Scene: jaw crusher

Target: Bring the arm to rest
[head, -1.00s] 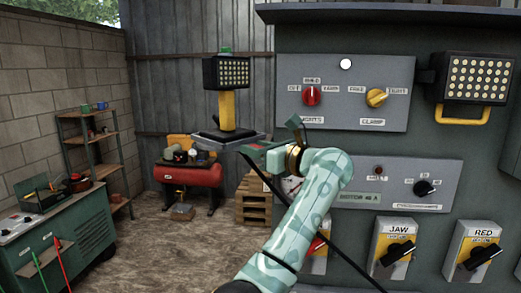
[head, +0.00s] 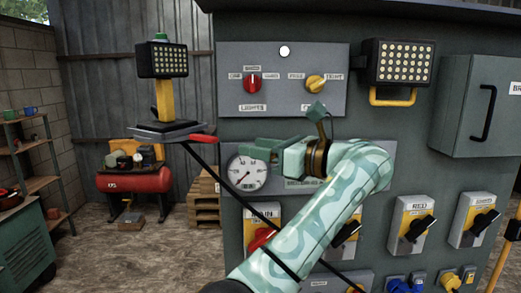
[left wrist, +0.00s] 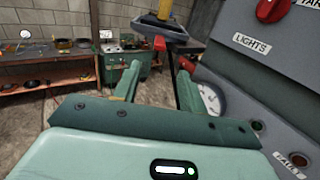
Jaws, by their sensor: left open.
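My left arm (head: 325,215), pale green with a patterned sleeve, reaches up from the bottom of the head view. My left gripper (head: 252,151) points left in front of the grey control panel (head: 232,118), beside the round gauge (head: 246,172). In the left wrist view its two green fingers (left wrist: 158,85) stand apart with nothing between them. The gauge (left wrist: 209,98) shows just right of the right finger. My right gripper is not in view.
A work lamp (head: 163,62) on a yellow post stands on a bracket with a red-ended handle (head: 203,138), left of my gripper. The panel carries a red lights knob (head: 253,84) and several switches. A red compressor (head: 133,180) and pallets (head: 204,202) stand behind open floor.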

